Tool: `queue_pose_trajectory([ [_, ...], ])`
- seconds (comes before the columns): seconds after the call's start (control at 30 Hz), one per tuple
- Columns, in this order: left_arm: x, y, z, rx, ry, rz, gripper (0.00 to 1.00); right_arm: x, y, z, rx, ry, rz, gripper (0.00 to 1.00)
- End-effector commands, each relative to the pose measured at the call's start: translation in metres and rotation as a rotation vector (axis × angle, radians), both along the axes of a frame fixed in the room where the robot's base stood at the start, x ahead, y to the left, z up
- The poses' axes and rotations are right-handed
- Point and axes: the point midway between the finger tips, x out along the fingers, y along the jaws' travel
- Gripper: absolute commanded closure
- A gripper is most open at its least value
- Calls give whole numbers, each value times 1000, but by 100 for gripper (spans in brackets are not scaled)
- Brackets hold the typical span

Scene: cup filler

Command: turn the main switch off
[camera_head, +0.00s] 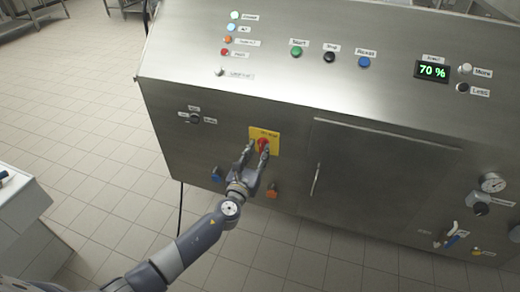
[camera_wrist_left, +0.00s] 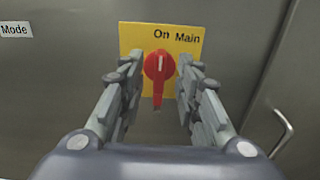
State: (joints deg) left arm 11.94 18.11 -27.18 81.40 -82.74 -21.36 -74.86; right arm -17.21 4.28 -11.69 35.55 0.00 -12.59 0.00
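The main switch is a red rotary knob (camera_wrist_left: 158,68) on a yellow plate (camera_wrist_left: 199,45) on the steel front panel. In the left wrist view the plate reads "On Main", and the knob's white mark points up, toward "On". The knob also shows in the head view (camera_head: 263,145). My left gripper (camera_head: 256,150) is at the switch. In the left wrist view its two fingers (camera_wrist_left: 157,100) stand apart, one on each side of the knob, with gaps visible; contact is not clear. My right gripper is not in view.
A mode selector (camera_head: 195,118) is left of the plate. A blue fitting (camera_head: 216,174) and an orange one (camera_head: 271,191) sit below. A door handle (camera_head: 315,180) is to the right. Buttons and a display reading 70 % (camera_head: 432,71) are on the sloped top.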

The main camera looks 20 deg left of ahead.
Motion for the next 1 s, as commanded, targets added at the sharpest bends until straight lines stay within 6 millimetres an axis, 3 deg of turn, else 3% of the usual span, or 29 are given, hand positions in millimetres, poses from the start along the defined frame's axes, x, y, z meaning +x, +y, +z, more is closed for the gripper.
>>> queue_pose_trajectory([
  [0.2,20,-1,-1,-1,1,0,69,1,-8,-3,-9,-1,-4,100],
  [0.53,22,-1,-1,-2,1,-1,69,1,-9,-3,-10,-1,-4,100],
  [0.7,22,-1,-1,-2,1,0,100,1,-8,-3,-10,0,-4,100],
  [1.0,22,-1,-1,-10,1,0,100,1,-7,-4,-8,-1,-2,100],
])
